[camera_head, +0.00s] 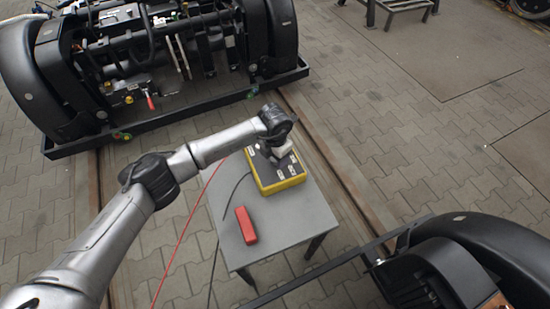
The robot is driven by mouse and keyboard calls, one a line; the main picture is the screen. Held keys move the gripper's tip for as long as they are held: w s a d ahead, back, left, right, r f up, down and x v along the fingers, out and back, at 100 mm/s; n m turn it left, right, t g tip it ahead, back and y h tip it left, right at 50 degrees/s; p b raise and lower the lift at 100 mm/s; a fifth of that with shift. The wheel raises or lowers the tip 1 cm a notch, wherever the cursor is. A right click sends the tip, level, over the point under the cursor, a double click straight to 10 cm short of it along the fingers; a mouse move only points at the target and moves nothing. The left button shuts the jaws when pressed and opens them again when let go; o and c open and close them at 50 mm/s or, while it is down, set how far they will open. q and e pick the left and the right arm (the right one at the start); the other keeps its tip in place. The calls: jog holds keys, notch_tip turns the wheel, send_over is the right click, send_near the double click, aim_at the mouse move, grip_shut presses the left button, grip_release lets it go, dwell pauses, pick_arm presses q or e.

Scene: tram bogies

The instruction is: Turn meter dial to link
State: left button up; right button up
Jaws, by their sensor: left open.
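The meter (282,185) is a yellow box with a dark top panel and small white labels, on the far part of a small grey table (290,221). My left gripper (272,158) is over the far part of its top panel, pointing down. The wrist and gripper cover that part, so the dial cannot be made out. Whether the fingers touch the panel cannot be told. My right gripper is not in view.
A red block-like object (246,225) lies on the table's left side. A black bogie (180,50) stands behind, and another (450,262) at the lower right.

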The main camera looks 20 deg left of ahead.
pick_arm(q)
jog(key=shift+f, duration=0.3)
jog(key=c, duration=0.9)
jog(key=shift+m, duration=0.3)
jog(key=m, duration=0.3)
jog(key=shift+m, duration=2.5)
